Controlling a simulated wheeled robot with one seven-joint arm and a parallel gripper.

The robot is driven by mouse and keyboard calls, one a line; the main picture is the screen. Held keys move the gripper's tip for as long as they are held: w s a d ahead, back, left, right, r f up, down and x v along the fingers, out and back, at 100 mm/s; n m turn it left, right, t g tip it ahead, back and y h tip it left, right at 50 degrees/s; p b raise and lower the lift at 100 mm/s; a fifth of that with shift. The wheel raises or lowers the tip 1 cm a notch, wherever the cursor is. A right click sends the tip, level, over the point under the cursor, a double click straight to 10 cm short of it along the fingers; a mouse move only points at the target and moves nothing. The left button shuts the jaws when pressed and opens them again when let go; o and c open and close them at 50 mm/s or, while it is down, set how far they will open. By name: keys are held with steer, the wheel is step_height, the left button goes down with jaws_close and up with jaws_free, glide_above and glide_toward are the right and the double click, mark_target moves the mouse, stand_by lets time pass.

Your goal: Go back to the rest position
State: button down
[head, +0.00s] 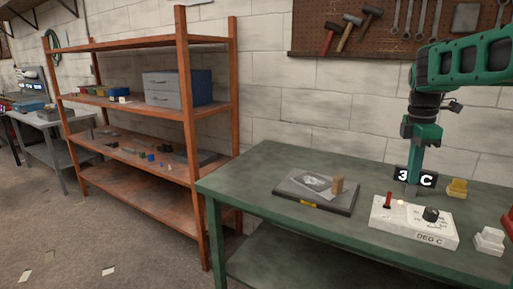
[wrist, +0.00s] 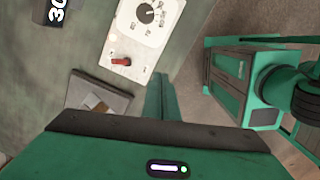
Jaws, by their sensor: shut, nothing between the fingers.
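My gripper (head: 412,188) hangs above the green bench at the right of the head view, pointing down. It is shut and empty. It covers the middle of a black display (head: 401,175), leaving a "3" and a "C" readable. The white control box (head: 410,236), marked "DEG C", with a red lever (head: 388,200) and a black knob (head: 431,214), lies in front of it. In the wrist view my gripper's fingers (wrist: 162,80) show close together, with the control box (wrist: 130,42) above left of them in the picture.
The green bench (head: 262,168) also bears a dark plate (head: 285,190) with a small wooden block (head: 338,185), a yellow piece (head: 457,187) and a white piece (head: 489,240). An orange shelf (head: 184,100) stands left. A tool board (head: 345,30) hangs behind. The bench's left end is clear.

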steer(key=s+a+f+m, duration=0.1)
steer(key=s+f+m, duration=0.3)
steer(key=s+m, duration=0.3)
steer(key=s+f+m+y, duration=0.1)
steer(key=s+f+m, duration=0.4)
steer(key=s, duration=0.9)
steer(key=s+a+f+m, duration=0.1)
steer(key=s+f+m, duration=0.3)
steer(key=s+m, duration=0.5)
steer(key=shift+s+a+f+m, duration=0.15)
steer(key=shift+s+a+m, duration=0.25)
steer(key=shift+s, duration=0.55)
steer(key=shift+w+f, duration=0.2)
steer(key=shift+w, duration=0.45)
